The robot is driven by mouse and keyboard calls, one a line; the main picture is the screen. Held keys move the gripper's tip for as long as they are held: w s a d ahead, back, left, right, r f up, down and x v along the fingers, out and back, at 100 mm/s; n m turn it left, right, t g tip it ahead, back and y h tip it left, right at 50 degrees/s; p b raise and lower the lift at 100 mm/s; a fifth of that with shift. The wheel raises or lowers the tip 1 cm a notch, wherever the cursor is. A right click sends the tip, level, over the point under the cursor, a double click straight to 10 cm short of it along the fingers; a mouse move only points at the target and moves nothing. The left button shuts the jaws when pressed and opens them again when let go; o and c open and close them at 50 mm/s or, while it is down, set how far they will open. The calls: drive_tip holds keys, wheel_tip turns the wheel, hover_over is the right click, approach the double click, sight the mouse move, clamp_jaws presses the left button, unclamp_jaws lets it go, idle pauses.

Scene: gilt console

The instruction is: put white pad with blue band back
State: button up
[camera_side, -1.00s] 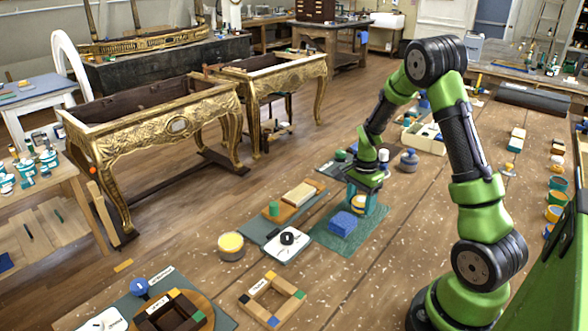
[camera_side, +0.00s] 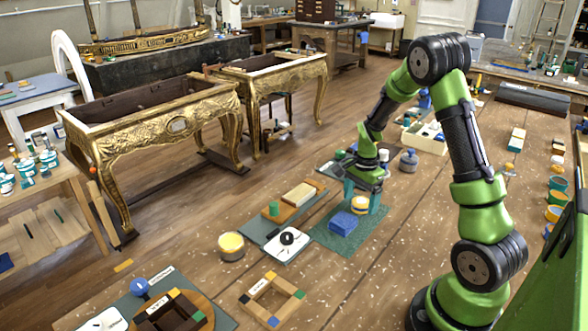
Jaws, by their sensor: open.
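My gripper (camera_side: 361,196) is open, with its teal fingers pointing down above the green mat (camera_side: 338,240). A small round pad, yellow with a pale band (camera_side: 360,205), stands on the mat below and between the fingers, apart from them as far as I can see.
To the left, a grey mat bears a white plate with a black ring (camera_side: 287,243), a green cylinder (camera_side: 274,208) and wooden blocks. A yellow-filled tin (camera_side: 231,246) and a wooden frame (camera_side: 272,298) stand nearer.

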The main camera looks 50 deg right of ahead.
sight(360, 201)
wheel_tip(360, 201, up, 11)
drive_tip(key=s+a+r+n+t, duration=0.1)
drive_tip(key=a+r+n+t, duration=0.1)
drive_tip(key=a+r+n, duration=0.35)
drive_tip(key=a+r+n+t, duration=0.2)
drive_tip(key=a+r, duration=0.1)
drive_tip(key=a, duration=0.5)
drive_tip(key=s+a+r+n+t+y, duration=0.2)
drive_tip(key=s+a+r+n+t, duration=0.1)
drive_tip(key=s+a+n, duration=0.5)
drive_tip(key=a+n, duration=0.1)
drive_tip(key=a, duration=0.2)
drive_tip(key=shift+a, duration=0.35)
